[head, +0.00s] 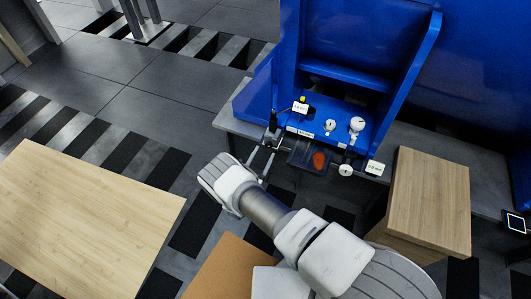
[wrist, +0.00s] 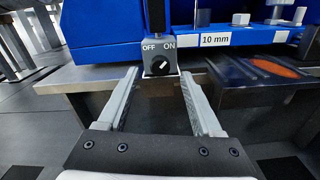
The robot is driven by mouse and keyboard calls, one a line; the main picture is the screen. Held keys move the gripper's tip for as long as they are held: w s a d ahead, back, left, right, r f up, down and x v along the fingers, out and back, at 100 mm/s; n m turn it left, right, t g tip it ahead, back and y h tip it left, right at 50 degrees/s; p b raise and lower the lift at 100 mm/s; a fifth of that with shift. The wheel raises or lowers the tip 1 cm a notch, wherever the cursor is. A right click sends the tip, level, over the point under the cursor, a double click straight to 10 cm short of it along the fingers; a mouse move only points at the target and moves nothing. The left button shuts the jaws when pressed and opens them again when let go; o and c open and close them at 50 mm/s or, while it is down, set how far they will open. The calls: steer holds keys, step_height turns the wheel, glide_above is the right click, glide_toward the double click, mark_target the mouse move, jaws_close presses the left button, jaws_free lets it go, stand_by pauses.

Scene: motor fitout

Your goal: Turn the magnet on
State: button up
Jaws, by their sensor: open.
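A small grey switch box (wrist: 160,49) marked OFF on the left and ON on the right shows in the wrist view, at the front edge of the blue machine. Its round black knob (wrist: 160,66) bears a short white slanted mark; I cannot tell surely which label it points to. My gripper (wrist: 159,76) is open and empty, its two fingers spread to either side of the knob in the picture, with the knob just beyond the tips. In the head view my gripper (head: 264,157) is in front of the machine's left front corner, and the switch is hard to make out.
The blue machine (head: 340,112) stands on a grey bench with gauges and small labels. A dark part with an orange patch (head: 319,159) is right of my gripper. A wooden block (head: 428,200) stands at right; a wooden table (head: 80,220) is at left.

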mark_target(269, 145)
steer(key=shift+x, duration=1.35)
jaws_close()
